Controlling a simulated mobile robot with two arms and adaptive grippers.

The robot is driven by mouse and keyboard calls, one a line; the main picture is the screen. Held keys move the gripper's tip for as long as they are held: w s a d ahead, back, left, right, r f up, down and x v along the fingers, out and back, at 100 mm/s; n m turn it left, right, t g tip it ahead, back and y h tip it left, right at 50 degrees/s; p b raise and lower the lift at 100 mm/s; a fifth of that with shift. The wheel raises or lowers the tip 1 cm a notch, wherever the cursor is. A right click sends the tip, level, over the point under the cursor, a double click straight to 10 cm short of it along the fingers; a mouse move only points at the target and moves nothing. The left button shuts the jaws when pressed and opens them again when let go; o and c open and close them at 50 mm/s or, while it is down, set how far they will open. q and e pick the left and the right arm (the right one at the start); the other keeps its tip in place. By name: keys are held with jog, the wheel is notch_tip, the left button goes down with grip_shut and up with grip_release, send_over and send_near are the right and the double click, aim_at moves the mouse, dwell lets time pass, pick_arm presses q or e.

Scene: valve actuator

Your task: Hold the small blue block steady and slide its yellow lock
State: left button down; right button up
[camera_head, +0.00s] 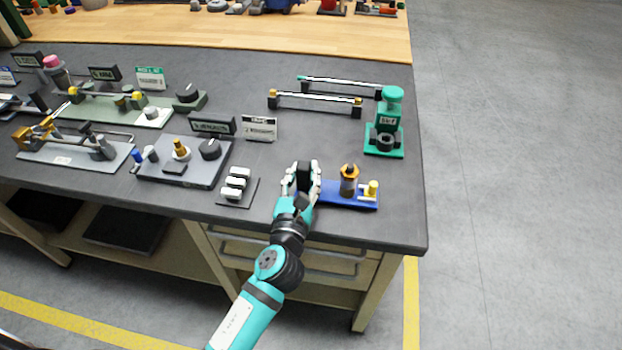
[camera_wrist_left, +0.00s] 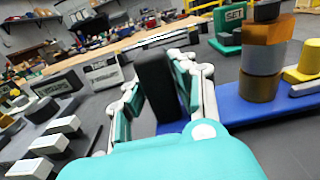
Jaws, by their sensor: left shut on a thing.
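The small blue block (camera_head: 330,196) is a flat blue base near the front right of the dark table. It also shows in the wrist view (camera_wrist_left: 228,114). On it stand an orange and grey cylinder (camera_head: 349,181) and, at its right end, a yellow knob on a pale bar, likely the yellow lock (camera_head: 372,188). The yellow part is cut by the right edge of the wrist view (camera_wrist_left: 309,62). My left gripper (camera_head: 302,174) is shut on a black upright piece (camera_wrist_left: 156,85) at the block's left end. Fingers flank that piece on both sides. My right gripper is not in view.
A plate with white switches (camera_head: 237,186) stands left of my gripper. A green device (camera_head: 386,135) stands behind the block to the right, and rail-like handles (camera_head: 315,97) lie behind. The table's right edge is close to the block. The table between block and handles is clear.

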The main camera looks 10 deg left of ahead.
pick_arm(q)
notch_tip(320, 180, up, 8)
jog(key=shift+f, duration=3.95)
jog(key=shift+f, duration=0.65)
jog(key=shift+r, duration=0.4)
jog(key=c, duration=1)
grip_release()
jog(key=s, duration=1.2)
